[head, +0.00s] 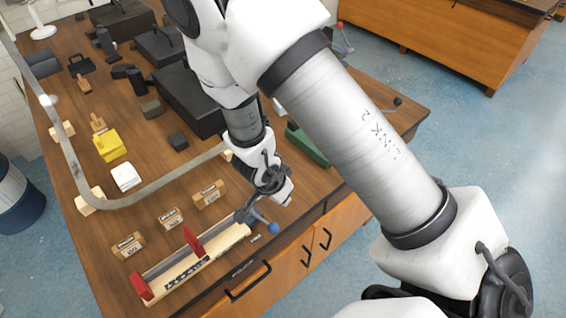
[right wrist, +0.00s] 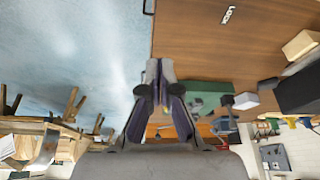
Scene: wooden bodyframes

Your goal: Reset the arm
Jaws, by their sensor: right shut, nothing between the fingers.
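My right arm reaches in from the right in the head view and bends down over the workbench. Its gripper (head: 272,186) hangs above the front part of the bench, just above and right of the blue-knobbed end of a clamp. In the right wrist view the gripper's fingers (right wrist: 160,72) are together and hold nothing. My left gripper is not in view.
The long wooden clamp (head: 200,262) with red jaws lies along the front edge of the workbench (head: 215,228). Several small labelled wooden blocks (head: 209,194) lie behind it. A curved pale strip (head: 140,197), a yellow block (head: 110,146), black cases (head: 187,98) and a green box (head: 308,147) stand farther back.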

